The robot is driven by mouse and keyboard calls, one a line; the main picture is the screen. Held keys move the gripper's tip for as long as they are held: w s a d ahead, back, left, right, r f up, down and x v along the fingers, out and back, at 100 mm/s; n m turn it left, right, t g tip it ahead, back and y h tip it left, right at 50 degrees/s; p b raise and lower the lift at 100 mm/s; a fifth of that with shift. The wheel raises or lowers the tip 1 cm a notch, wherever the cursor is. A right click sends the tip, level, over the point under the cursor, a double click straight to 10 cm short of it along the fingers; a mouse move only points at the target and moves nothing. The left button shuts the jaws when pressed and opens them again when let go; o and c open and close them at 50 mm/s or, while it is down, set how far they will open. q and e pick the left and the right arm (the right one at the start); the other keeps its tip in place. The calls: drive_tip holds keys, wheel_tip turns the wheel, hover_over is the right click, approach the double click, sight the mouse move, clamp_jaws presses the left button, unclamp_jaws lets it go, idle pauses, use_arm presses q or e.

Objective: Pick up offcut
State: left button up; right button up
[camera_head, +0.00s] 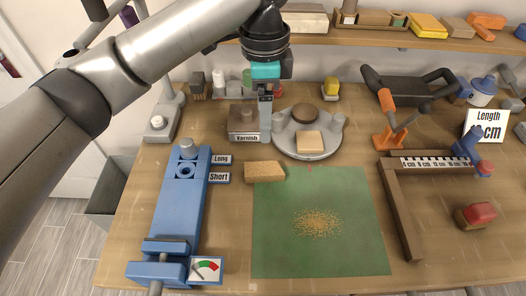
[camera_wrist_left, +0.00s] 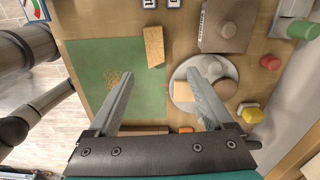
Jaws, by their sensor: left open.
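A pale square wood block (camera_head: 309,141) lies on a round grey dish (camera_head: 318,154), beside a dark brown round piece. It also shows in the left wrist view (camera_wrist_left: 182,91), partly behind a finger. A speckled tan block (camera_head: 265,172) lies at the green mat's upper left edge and shows in the left wrist view (camera_wrist_left: 154,47). I cannot tell for sure which is the offcut. My left gripper (camera_head: 265,138) points down above the bench, left of the dish. In the left wrist view its fingers (camera_wrist_left: 160,75) are wide apart with nothing between them. My right gripper is not in view.
The green mat (camera_head: 350,245) carries a patch of sawdust (camera_head: 318,222). A Varnish box (camera_head: 243,118) stands close to the left gripper. A blue fixture (camera_head: 183,205) is at left, a wooden ruler frame (camera_head: 400,210) at right. A loaded shelf (camera_head: 400,38) runs behind.

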use_arm(q)
drive_tip(key=f, duration=0.1)
drive_tip(key=b, duration=0.2)
hover_over(263, 168)
drive_tip(key=f, duration=0.8)
drive_tip(key=shift+w, duration=0.3)
drive_tip(key=shift+f, duration=0.65)
drive_tip(key=shift+s+f, duration=0.1)
drive_tip(key=shift+f, duration=0.25)
drive_tip(key=f+b, duration=0.1)
drive_tip(key=f, duration=0.3)
drive_tip(key=shift+s, duration=0.2)
clamp_jaws()
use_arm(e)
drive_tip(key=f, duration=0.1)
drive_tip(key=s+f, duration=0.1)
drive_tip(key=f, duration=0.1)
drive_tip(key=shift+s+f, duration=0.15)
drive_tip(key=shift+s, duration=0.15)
